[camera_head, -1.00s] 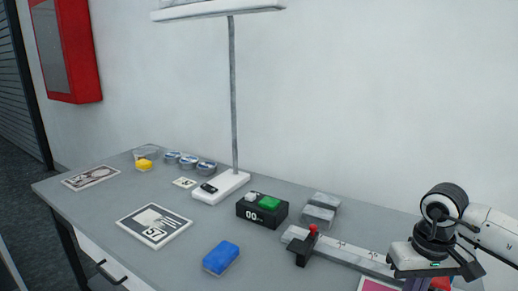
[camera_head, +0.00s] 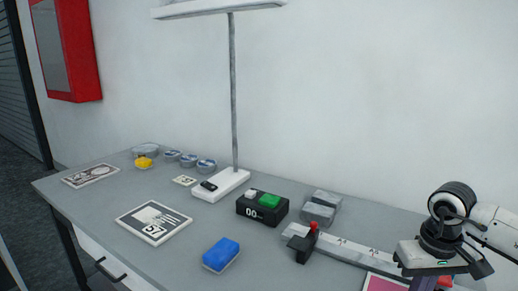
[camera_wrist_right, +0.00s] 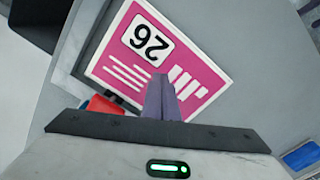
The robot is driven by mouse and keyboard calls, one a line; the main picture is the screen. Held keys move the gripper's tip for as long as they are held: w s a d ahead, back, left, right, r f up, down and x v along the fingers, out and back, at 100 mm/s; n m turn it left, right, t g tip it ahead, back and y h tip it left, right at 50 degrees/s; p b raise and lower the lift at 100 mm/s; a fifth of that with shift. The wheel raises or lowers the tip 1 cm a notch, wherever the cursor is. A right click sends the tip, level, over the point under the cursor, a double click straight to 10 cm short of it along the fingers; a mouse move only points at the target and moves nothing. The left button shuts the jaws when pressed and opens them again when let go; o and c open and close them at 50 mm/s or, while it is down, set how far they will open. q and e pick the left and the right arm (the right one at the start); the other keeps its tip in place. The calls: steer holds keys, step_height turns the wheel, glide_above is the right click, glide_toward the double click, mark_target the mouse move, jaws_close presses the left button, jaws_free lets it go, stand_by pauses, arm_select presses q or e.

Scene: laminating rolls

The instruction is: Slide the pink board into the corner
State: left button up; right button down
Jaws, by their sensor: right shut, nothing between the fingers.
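The pink board (camera_head: 385,283), with a white number label, lies flat at the bottom edge of the head view, partly cut off. It fills the upper middle of the right wrist view (camera_wrist_right: 190,62), beside a pale strip. The long grey ruled bar (camera_head: 350,251) runs along its far side in the head view. My right gripper (camera_wrist_right: 160,85) is shut and empty, pointing down, its fingertips over the near part of the board. Whether they touch it I cannot tell. My left gripper is not in view.
A black stop with a red knob (camera_head: 306,243) sits on the bar's left end. A red and blue object (camera_wrist_right: 104,108) lies beside the board. A blue block (camera_head: 221,254), a black timer box (camera_head: 262,207) and a grey card (camera_head: 153,223) are to the left. Table between them is clear.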

steer(key=shift+d, duration=1.75)
step_height(320, 180, up, 7)
steer(key=p, duration=0.4)
steer(key=shift+p, duration=0.35)
steer(key=shift+a, duration=0.1)
